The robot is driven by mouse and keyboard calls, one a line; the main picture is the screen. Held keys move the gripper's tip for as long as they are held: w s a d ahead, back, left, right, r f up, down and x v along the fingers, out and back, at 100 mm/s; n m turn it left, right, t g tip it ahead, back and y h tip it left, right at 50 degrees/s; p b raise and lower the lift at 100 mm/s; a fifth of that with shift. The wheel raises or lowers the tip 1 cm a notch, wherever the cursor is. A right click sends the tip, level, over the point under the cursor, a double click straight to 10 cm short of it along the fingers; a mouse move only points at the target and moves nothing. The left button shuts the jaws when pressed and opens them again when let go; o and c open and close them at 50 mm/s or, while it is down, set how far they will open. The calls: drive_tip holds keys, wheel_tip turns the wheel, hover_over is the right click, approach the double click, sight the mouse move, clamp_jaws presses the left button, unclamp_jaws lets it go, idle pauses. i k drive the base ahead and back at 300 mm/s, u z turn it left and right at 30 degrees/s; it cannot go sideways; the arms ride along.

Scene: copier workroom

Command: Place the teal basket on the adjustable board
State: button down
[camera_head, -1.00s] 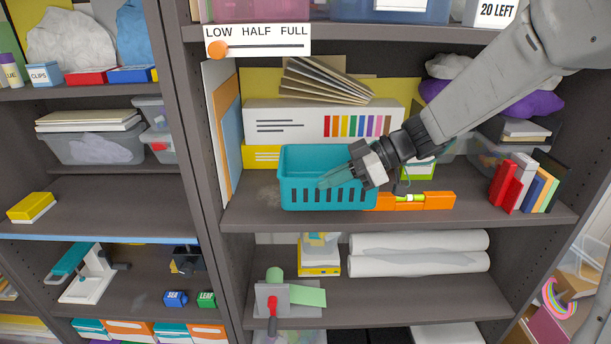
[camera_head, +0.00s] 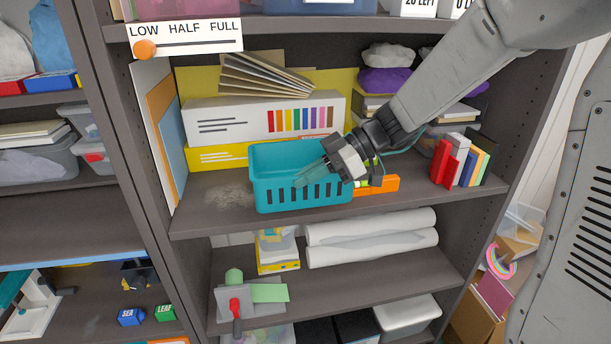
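The teal basket (camera_head: 300,195), slotted in front, is upright at the middle shelf (camera_head: 200,212) of the right bookcase, near its front edge. I cannot tell whether its base touches the shelf. My gripper (camera_head: 312,175) reaches in from the upper right and lies over the basket's front rim near the right end. It appears shut on that rim; the fingertips are hard to make out against the teal. A shelf with a blue front edge (camera_head: 75,261) in the left bookcase may be the adjustable board; its visible top is bare.
A white box with coloured bars (camera_head: 225,118) stands behind the basket. An orange object (camera_head: 386,184) and upright books (camera_head: 445,163) are to its right. A divider (camera_head: 105,130) separates the bookcases. White rolls (camera_head: 370,235) lie below.

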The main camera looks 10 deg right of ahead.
sight(64, 228)
drive_tip(key=k, duration=0.5)
drive_tip(key=z, duration=2.4)
drive_tip(key=k, duration=1.55)
drive_tip(key=u, duration=2.9)
drive_tip(key=i, duration=1)
drive_tip(key=u, duration=0.05)
